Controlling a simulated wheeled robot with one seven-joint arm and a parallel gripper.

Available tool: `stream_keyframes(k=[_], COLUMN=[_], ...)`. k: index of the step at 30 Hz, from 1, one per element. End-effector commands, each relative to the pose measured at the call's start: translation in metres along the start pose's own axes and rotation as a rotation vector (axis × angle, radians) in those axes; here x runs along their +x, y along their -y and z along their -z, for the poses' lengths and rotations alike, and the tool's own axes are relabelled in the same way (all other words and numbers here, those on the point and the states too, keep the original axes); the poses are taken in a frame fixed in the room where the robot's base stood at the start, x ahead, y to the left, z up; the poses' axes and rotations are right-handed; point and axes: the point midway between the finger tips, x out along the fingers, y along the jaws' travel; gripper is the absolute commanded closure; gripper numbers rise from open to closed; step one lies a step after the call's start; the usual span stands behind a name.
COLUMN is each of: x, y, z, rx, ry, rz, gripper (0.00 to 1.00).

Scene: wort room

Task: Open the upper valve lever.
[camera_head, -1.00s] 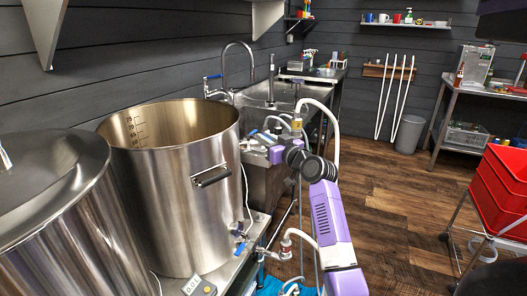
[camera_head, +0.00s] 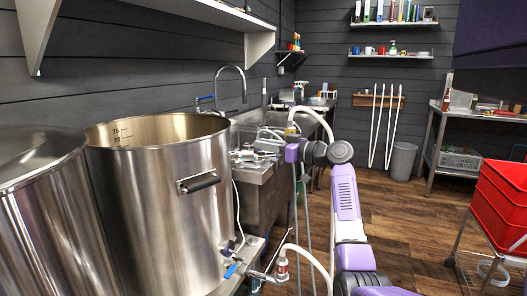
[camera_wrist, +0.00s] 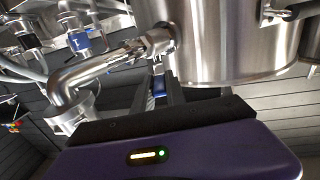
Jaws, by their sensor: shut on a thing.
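My gripper (camera_wrist: 166,92) shows in the wrist view as two dark fingers rising from the purple wrist housing. They are shut on a small blue valve lever (camera_wrist: 159,87), beside a bright steel pipe elbow and the big steel vessel. Most of the lever is hidden between the fingers. A second blue-marked valve (camera_wrist: 80,42) sits apart from them at the upper left. In the head view my fingertips cannot be made out beyond the purple wrist. A lower blue lever (camera_head: 231,270) shows at the foot of the vessel.
The open steel kettle (camera_head: 165,200) stands left of my arm, with a lidded vessel (camera_head: 45,220) beside it. A sink bench lies behind. A hose fitting with a red band (camera_head: 282,268) is low and close. Red crates (camera_head: 500,200) stand right; floor between is clear.

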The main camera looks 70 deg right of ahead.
Motion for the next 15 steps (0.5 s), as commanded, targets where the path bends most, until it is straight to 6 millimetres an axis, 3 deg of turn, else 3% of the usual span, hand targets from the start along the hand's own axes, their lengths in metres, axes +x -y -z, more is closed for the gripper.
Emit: stream_keyframes(k=[14,15], x=[0.0007,0.0008], y=[0.0000,0.0000], z=[-0.0028,-0.0027], rx=[0.002,0.002], ry=[0.006,0.006], rz=[0.011,0.011], gripper=[1.00,0.76])
